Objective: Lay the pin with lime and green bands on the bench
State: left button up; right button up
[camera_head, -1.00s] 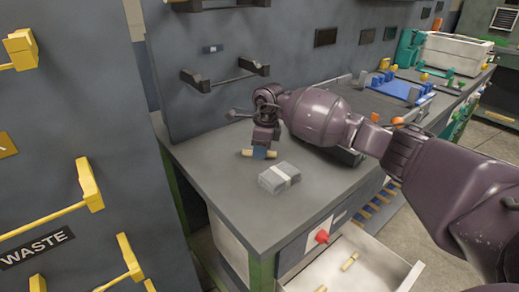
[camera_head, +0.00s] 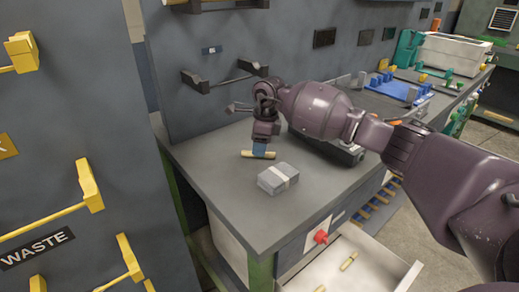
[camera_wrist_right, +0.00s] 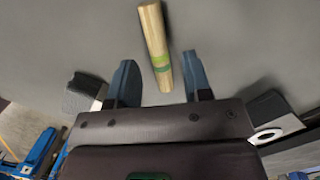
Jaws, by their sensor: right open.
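The pin (camera_head: 258,155) is a pale wooden rod lying on its side on the grey bench top (camera_head: 232,200). In the right wrist view the same pin (camera_wrist_right: 155,35) shows a lime band and a darker green band towards its near end. My right gripper (camera_head: 260,149) is just above the pin, pointing down. In the right wrist view its blue fingers (camera_wrist_right: 162,78) stand apart, one on each side of the pin's near end, with gaps to both. My left gripper is not in view.
A grey block with a pale strip (camera_head: 278,178) sits on the bench close to the pin. An open drawer (camera_head: 350,268) below holds loose pins. Yellow-handled WASTE drawers (camera_head: 35,250) stand at left.

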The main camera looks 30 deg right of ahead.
notch_tip(320, 180, up, 10)
jog(key=s+d+p, duration=0.1)
jog(key=shift+d+r, duration=0.1)
jog(key=shift+r, duration=0.05)
dwell(0.5)
